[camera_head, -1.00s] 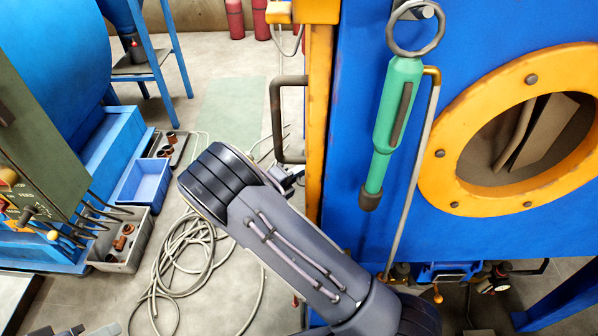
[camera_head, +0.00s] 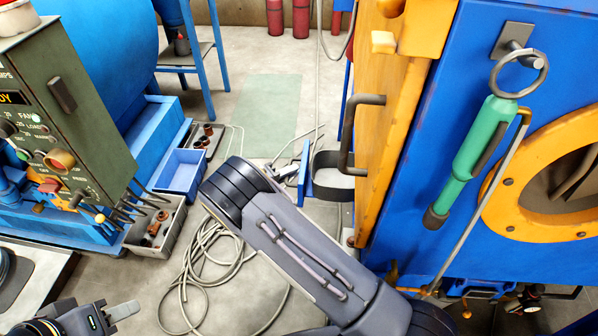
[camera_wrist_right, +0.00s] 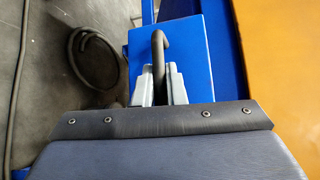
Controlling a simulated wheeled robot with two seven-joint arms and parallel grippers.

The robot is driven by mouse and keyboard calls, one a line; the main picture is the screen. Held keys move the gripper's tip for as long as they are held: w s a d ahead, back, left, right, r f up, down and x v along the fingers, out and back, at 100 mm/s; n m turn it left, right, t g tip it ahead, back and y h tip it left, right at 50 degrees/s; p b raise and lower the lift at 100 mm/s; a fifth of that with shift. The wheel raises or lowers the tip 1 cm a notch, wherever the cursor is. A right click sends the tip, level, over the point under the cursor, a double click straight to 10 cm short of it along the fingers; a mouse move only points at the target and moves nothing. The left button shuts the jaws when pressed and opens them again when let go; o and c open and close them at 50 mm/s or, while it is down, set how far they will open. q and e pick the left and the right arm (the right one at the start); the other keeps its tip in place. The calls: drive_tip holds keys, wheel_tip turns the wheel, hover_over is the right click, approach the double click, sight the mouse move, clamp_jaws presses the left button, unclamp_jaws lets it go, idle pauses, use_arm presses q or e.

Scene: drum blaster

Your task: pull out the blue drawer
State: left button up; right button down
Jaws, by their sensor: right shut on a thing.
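The blue drawer (camera_head: 305,172) shows in the head view as an upright blue front with a dark, rounded tray behind it, standing out to the left of the machine's orange edge. In the right wrist view its blue front (camera_wrist_right: 200,45) lies just past the fingers, with a dark bent handle (camera_wrist_right: 158,52). My right gripper (camera_wrist_right: 158,84) is shut on that handle; in the head view the gripper (camera_head: 286,172) is partly hidden by my arm. My left gripper (camera_head: 122,311) is at the bottom left, mostly cut off, away from the drawer.
The blue machine (camera_head: 425,125) with its orange door side (camera_head: 395,110) stands right. A green-handled tool (camera_head: 475,155) hangs on it. A coiled hose (camera_head: 205,255) lies on the floor. A control panel (camera_head: 70,110), blue bin (camera_head: 182,172) and grey crate (camera_head: 158,228) stand left.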

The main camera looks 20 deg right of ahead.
use_arm(q)
drive_tip(key=shift+w+a, duration=0.15)
drive_tip(key=shift+a, duration=0.15)
use_arm(e)
drive_tip(key=shift+w+a, duration=0.3)
drive_tip(key=shift+a, duration=0.35)
drive_tip(key=c, duration=1.5)
unclamp_jaws()
drive_tip(key=shift+a, duration=0.1)
use_arm(q)
drive_tip(key=shift+r+p, duration=0.35)
use_arm(e)
drive_tip(key=v, duration=0.7)
drive_tip(key=shift+s+a, duration=0.15)
drive_tip(key=shift+a, duration=0.15)
